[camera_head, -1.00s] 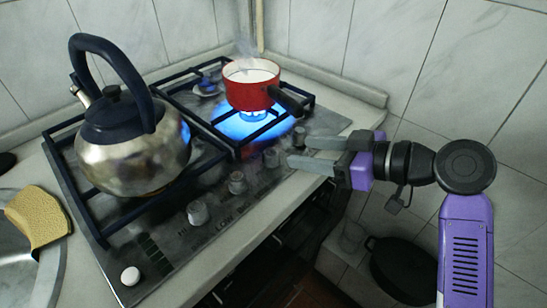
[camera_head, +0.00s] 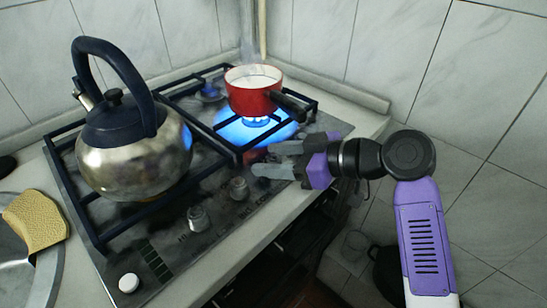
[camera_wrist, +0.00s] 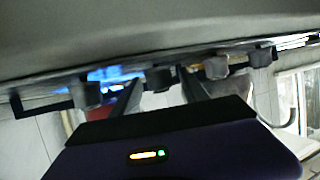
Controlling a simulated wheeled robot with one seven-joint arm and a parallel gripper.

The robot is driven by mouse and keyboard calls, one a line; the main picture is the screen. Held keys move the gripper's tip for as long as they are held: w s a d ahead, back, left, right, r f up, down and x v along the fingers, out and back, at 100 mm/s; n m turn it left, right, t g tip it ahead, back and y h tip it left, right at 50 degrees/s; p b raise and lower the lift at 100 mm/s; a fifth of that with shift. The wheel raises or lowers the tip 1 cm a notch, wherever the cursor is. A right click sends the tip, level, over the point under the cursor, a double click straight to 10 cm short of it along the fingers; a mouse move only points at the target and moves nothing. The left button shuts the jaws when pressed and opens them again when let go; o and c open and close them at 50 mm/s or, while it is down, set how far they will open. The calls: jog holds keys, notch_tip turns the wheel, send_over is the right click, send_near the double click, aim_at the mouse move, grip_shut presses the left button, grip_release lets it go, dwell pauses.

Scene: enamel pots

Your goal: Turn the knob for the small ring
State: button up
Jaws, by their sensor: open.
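The hob's knobs stand in a row along its front edge. In the head view two show clear, one nearer (camera_head: 198,218) and one in the middle (camera_head: 239,188); my gripper hides those further right. My gripper (camera_head: 263,160) is open over the right part of the row, its fingers pointing left. In the wrist view one dark knob (camera_wrist: 158,78) shows between the two open fingers (camera_wrist: 163,92); I cannot tell whether they touch it. Other knobs (camera_wrist: 88,95) stand on both sides. Which knob belongs to the small ring I cannot read.
A red pot (camera_head: 250,101) with white contents steams over a blue flame (camera_head: 257,120); its dark handle points toward my gripper. A steel kettle (camera_head: 134,155) stands at left on the hob (camera_head: 165,255). A white button (camera_head: 129,283) and a yellow sponge (camera_head: 36,222) are nearer.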

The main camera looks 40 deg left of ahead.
grip_shut()
